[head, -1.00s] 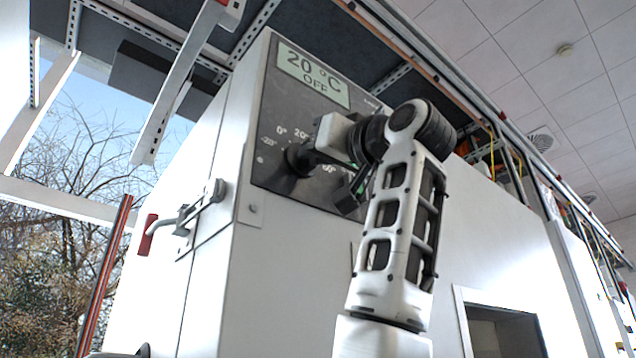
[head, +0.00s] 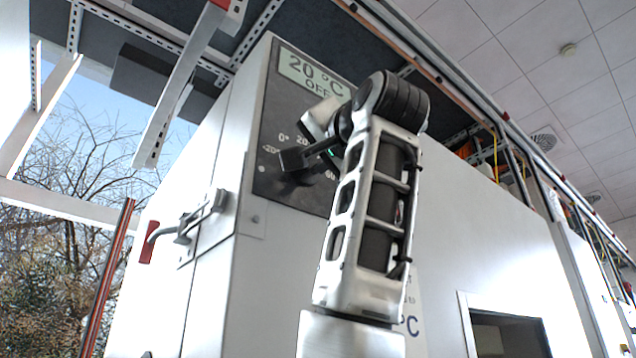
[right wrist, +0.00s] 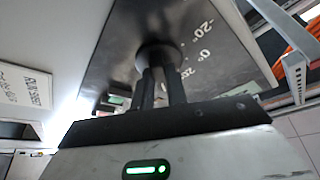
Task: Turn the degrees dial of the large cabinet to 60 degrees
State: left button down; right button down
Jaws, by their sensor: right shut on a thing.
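The large cabinet (head: 205,285) is white and fills the middle of the head view. Its dark control panel (head: 268,165) has a display reading 20 °C and OFF (head: 312,75) and a printed degree scale. My right gripper (head: 290,160) reaches the panel from the right. In the right wrist view its two dark fingers (right wrist: 162,85) are shut on the dark round degrees dial (right wrist: 158,54). The marks -20° and 0° show beside the dial there. The gripper and arm hide most of the dial and part of the scale in the head view, so its setting cannot be read. My left gripper is not in view.
A door latch with a red-ended handle (head: 148,242) sticks out on the cabinet's left side. Metal rails and a slotted bracket (head: 185,85) hang above at the left. A dark opening (head: 510,335) is in the cabinet's lower right.

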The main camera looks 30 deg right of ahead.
jog(key=shift+a+r+m+h, duration=0.1)
jog(key=shift+r+m+h, duration=0.2)
jog(key=shift+m, duration=0.3)
pick_arm(q)
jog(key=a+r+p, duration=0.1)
jog(key=p, duration=0.2)
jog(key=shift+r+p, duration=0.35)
pick_arm(e)
jog(key=m+g, duration=0.1)
jog(key=m, duration=0.3)
jog(key=m+g+h, duration=0.1)
jog(key=m+g, duration=0.1)
jog(key=m, duration=0.1)
jog(key=shift+a+r+m, duration=0.15)
jog(key=shift+m, duration=0.25)
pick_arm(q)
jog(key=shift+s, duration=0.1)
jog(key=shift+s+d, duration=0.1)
pick_arm(e)
jog(key=shift+m, duration=0.3)
jog(key=c, duration=1.4)
grip_release()
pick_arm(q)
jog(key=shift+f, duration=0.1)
